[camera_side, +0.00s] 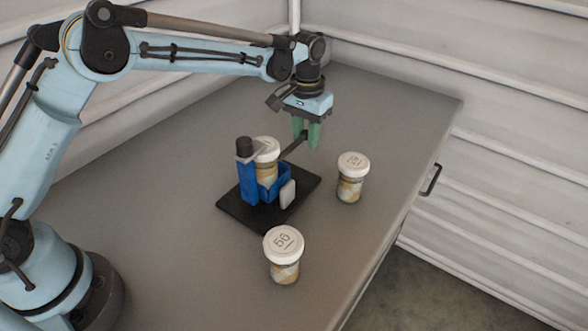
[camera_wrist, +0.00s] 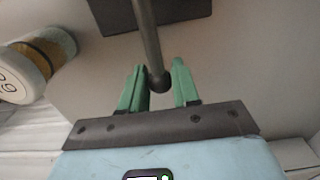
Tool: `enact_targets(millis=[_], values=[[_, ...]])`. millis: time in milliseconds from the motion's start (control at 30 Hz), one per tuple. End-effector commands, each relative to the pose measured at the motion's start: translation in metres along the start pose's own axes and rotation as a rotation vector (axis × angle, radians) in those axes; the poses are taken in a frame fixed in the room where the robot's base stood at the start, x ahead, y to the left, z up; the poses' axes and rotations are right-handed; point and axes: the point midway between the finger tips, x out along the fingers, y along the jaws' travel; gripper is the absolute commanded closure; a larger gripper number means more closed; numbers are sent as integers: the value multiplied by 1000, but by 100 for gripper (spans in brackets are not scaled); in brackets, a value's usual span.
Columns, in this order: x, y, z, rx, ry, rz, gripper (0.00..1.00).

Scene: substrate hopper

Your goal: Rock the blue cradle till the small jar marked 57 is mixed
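The blue cradle (camera_side: 249,184) stands on a black base plate (camera_side: 238,215) mid-table. A white-lidded jar (camera_side: 266,172) sits in it; no number on it is readable, so I cannot tell whether it is 57. A dark lever (camera_side: 292,147) reaches from the cradle toward my gripper (camera_side: 306,136). In the wrist view the lever's rounded end (camera_wrist: 159,83) lies between the green fingers of my gripper (camera_wrist: 160,80). The fingers stand apart, with a gap visible on the lever's right side.
A jar marked 56 (camera_side: 284,268) stands in front of the cradle. Another jar (camera_side: 350,189) stands to its right, its number too small to read surely. A pale pad (camera_side: 288,193) sits at the cradle's front. The grey table (camera_side: 400,120) is clear at the back right.

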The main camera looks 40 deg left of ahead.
Motion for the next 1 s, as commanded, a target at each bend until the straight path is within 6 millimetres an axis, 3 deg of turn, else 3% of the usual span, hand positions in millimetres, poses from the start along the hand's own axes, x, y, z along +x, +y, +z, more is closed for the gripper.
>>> enact_targets(millis=[100,433,1000], values=[[0,0,0,0,0,0,84],[2,0,0,0,0,0,83],[38,1,0,1,0,1,83]])
